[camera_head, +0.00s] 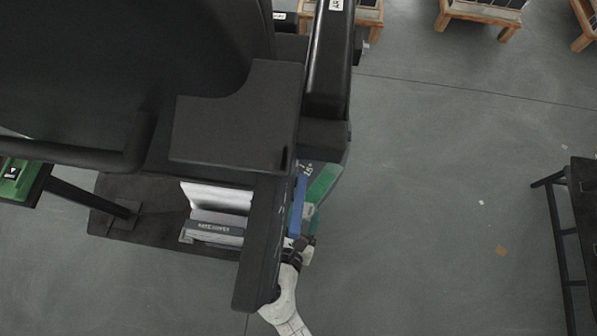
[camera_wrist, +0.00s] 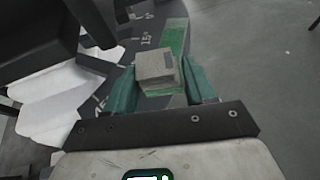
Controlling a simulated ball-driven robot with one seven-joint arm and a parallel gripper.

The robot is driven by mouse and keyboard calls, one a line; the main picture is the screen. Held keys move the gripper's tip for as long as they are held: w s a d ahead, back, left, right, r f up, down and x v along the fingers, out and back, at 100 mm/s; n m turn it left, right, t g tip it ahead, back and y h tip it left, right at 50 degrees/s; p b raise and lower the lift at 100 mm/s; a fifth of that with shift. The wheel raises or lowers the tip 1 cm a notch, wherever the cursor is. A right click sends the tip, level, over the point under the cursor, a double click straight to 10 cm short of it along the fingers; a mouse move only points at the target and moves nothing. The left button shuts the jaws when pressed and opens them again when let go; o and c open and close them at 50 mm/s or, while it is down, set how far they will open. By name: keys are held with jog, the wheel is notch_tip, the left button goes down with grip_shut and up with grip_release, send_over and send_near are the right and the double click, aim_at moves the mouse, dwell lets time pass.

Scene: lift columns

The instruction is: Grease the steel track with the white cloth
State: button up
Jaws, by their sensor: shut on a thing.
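The cloth shows there only as a small pale patch, if at all. I cannot clearly make out the steel track in either view. It may be on the column side or hidden behind it. I cannot tell whether the cloth touches anything.
A dark base plate with printed angle marks and a green band (camera_wrist: 176,38) lies below my gripper. Pale metal folds (camera_wrist: 60,85) stand close on the left. A black-framed table (camera_head: 580,190) is at the far right, wooden stands (camera_head: 480,14) at the top. Open grey floor lies between.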

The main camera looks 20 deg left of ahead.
jog(key=s+d+r+p, duration=0.1)
jog(key=s+d, duration=0.1)
jog(key=d, duration=1)
jog(key=shift+s+d+r+p, duration=0.2)
jog(key=shift+s+r+p, duration=0.1)
jog(key=shift+r+p, duration=0.1)
dwell(0.4)
jog(key=w+d+r, duration=0.3)
jog(key=w+d, duration=0.4)
jog(key=w+d+r+m+h, duration=0.1)
jog(key=w+d+r, duration=0.2)
jog(key=w+d, duration=0.4)
jog(key=shift+w+r, duration=0.25)
jog(key=shift+w, duration=0.25)
jog(key=shift+a, duration=0.1)
dwell(0.6)
